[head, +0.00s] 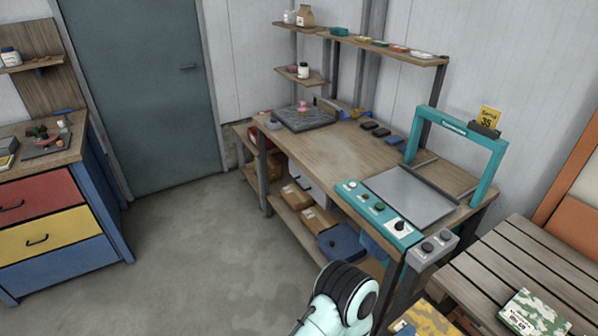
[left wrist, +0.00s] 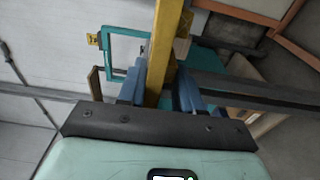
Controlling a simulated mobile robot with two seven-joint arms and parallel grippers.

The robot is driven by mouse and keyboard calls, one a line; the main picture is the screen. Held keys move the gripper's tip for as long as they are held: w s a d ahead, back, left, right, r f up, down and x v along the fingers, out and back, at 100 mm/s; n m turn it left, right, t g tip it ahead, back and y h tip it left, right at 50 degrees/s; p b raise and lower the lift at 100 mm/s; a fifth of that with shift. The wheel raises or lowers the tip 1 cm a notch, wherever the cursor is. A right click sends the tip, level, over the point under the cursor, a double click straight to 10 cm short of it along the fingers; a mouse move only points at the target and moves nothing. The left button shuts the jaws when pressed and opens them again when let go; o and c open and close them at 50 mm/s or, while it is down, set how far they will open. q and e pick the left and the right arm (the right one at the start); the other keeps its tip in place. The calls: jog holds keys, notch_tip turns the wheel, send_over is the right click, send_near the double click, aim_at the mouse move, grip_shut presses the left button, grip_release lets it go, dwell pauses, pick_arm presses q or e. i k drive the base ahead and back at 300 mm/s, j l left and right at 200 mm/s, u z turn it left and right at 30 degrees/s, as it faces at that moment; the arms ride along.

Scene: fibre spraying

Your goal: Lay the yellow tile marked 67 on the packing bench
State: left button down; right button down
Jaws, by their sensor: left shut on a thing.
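My left gripper (left wrist: 162,86) is shut on a yellow tile (left wrist: 165,40), seen edge-on between the blue fingers in the left wrist view. Its marking is not readable. A yellow piece (head: 428,318), likely this tile, shows at the bottom edge of the head view, partly cut off, beside my left arm. The wooden bench (head: 325,155), which looks like the packing bench, stands in the middle of the head view, beyond my arm. My right gripper is not in view.
A teal frame machine (head: 457,128) with a grey plate stands on the bench's right end. A yellow card (head: 489,118) sits above it. A dark mat (head: 300,117) lies at the far left end. The middle top is clear. A slatted table (head: 500,265) is at right.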

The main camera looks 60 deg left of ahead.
aim_at(338, 152)
jog(key=j, duration=1.75)
jog(key=k+j, duration=0.1)
jog(key=j, duration=1.65)
jog(key=i+z, duration=0.05)
